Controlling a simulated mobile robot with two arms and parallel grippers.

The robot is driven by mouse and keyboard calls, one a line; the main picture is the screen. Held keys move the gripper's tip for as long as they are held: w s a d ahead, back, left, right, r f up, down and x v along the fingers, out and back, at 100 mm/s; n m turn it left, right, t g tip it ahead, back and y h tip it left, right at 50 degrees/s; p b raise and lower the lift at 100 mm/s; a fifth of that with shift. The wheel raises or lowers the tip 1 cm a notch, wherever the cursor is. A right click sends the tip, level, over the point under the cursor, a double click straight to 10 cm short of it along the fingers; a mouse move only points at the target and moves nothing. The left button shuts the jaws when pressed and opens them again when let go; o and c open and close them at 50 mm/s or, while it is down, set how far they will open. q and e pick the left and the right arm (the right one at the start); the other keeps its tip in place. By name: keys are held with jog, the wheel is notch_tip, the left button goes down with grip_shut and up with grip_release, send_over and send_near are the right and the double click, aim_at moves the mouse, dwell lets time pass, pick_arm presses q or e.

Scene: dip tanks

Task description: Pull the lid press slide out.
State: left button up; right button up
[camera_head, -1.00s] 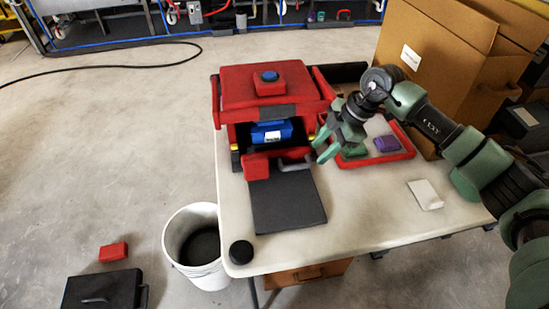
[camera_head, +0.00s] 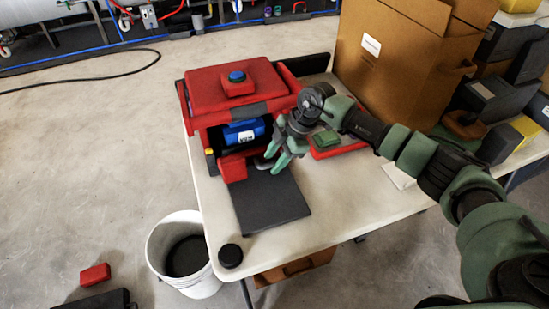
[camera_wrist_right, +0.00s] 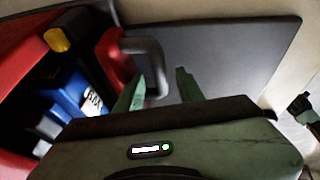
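The red lid press (camera_head: 213,97) with a blue button on top stands on the table. Its front is open, and a blue box (camera_head: 243,132) with a white label sits inside; it also shows in the wrist view (camera_wrist_right: 72,92). The slide's red front block (camera_head: 232,167) with a grey loop handle (camera_wrist_right: 157,50) sits at the press's mouth. A dark flat plate (camera_head: 268,203) lies in front. My right gripper (camera_head: 273,164) is at the handle, fingers pointing down. In the wrist view its fingers (camera_wrist_right: 160,80) are apart, with the handle close by the left finger.
A red tray (camera_head: 340,149) with a green block (camera_head: 325,139) lies right of the press. A large cardboard box (camera_head: 395,60) stands behind it. A black puck (camera_head: 230,255) is at the table's front corner, above a white bucket (camera_head: 160,250) on the floor.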

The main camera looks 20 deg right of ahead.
grip_shut()
jog(key=shift+w+r, duration=0.1)
dwell(1.2)
